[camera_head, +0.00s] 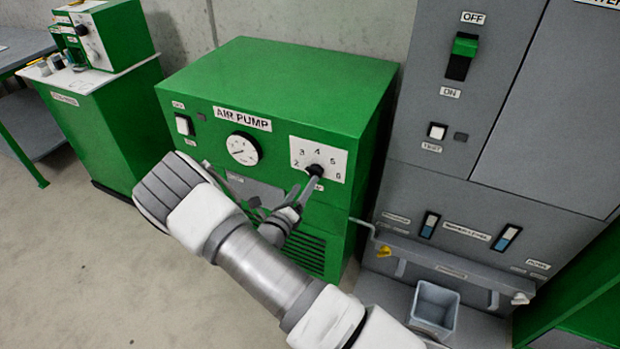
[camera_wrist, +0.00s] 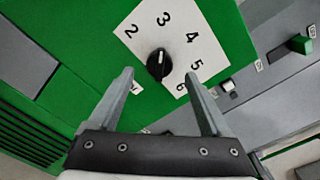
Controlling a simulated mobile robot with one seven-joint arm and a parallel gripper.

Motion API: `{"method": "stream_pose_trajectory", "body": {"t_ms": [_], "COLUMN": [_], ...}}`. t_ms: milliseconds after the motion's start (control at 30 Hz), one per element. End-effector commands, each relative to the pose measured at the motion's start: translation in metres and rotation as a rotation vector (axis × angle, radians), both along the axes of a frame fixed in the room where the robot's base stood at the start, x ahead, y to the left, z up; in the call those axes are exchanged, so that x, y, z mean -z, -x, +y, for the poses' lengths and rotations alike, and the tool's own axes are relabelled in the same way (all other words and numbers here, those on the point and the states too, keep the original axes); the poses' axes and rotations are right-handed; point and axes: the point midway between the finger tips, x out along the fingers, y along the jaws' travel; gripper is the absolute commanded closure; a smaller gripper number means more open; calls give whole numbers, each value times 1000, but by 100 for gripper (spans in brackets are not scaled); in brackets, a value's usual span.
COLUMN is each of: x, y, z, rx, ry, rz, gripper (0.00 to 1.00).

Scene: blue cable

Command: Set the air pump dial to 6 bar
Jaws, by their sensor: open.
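The green air pump (camera_head: 285,85) carries a white dial plate (camera_head: 319,158) numbered 2 to 6. A black round dial knob (camera_head: 315,170) sits on the plate, partly hidden by my gripper in the head view. In the wrist view the knob (camera_wrist: 159,66) has a small white mark that seems to point up, toward the 3. My gripper (camera_head: 308,184) is open in front of the plate. In the wrist view its fingers (camera_wrist: 160,76) lie left and right of the knob, with gaps on both sides. I cannot tell how far the fingertips are from the plate.
A pressure gauge (camera_head: 243,149) and a white switch (camera_head: 184,125) are left of the dial. A grey cabinet (camera_head: 425,120) with a green lever (camera_head: 464,46) stands to the right. A grey bin (camera_head: 434,309) is below it. Open floor lies at the left front.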

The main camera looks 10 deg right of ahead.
Motion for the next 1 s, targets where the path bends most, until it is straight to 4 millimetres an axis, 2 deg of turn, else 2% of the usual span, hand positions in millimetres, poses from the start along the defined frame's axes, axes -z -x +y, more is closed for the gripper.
{"method": "stream_pose_trajectory", "body": {"t_ms": [100, 300, 667, 1000], "x": [1, 1, 0, 0], "y": [-18, -35, -40, -39], "z": [-13, -26, -29, -29], "rx": [1, 1, -1, 0], "ry": [-1, 0, 0, 0], "rz": [-1, 0, 1, 0], "gripper": [18, 18, 18, 77]}}
